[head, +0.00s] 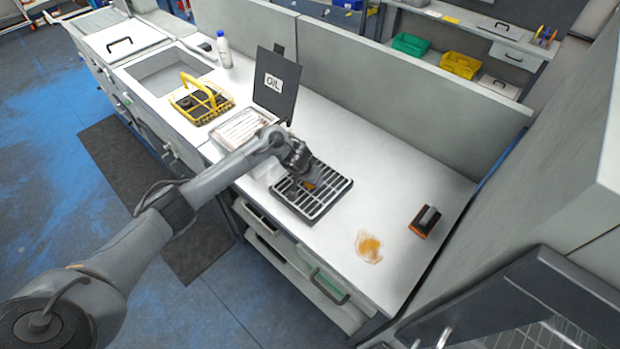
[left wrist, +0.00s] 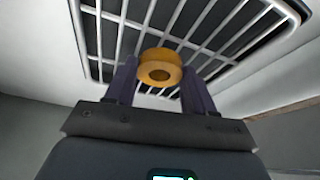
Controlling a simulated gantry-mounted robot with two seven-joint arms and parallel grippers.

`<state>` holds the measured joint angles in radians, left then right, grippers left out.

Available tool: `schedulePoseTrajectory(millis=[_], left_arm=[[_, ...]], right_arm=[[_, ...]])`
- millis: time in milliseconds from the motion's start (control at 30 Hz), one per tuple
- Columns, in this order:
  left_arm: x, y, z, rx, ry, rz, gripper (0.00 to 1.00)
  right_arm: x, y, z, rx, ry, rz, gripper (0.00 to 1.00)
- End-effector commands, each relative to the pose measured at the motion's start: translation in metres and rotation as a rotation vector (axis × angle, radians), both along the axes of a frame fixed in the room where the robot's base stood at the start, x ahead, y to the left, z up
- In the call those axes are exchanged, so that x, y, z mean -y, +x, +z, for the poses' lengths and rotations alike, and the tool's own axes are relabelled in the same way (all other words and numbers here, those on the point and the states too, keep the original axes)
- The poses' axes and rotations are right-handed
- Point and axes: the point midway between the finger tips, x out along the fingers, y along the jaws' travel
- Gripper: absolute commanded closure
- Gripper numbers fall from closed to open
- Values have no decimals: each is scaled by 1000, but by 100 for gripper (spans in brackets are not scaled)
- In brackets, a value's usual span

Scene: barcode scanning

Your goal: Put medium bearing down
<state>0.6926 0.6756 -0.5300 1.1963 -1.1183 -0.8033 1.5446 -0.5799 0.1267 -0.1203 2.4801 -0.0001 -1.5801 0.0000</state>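The medium bearing (left wrist: 160,68), a brass-coloured ring with a dark hole, sits between the fingers of my left gripper (left wrist: 160,85) in the left wrist view. Both fingers appear to touch its sides. In the head view my left gripper (head: 305,182) points down at the dark tray with a pale metal grate (head: 328,191) on the bench. A small yellow bit of the bearing (head: 311,186) shows at the fingertips. The grate's bars lie right behind the bearing in the wrist view; I cannot tell whether it touches them. My right gripper is not in view.
An amber spill (head: 369,246) and an orange-and-dark block (head: 425,221) lie right of the grate.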

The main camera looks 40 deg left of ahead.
Motion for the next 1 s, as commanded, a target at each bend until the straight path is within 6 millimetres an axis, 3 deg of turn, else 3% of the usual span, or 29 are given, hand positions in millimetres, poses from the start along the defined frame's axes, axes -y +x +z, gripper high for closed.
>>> schedulePoseTrajectory(millis=[33,167,567,767,1000], left_arm=[[0,0,0,0,0,0,40],[0,0,0,0,0,0,21],[0,-1,6,0,0,-1,21],[1,-10,31,1,2,-1,21],[4,-27,73,3,1,-2,21]], right_arm=[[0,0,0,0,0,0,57],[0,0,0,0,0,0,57],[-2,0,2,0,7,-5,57],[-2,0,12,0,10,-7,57],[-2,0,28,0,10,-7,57]])
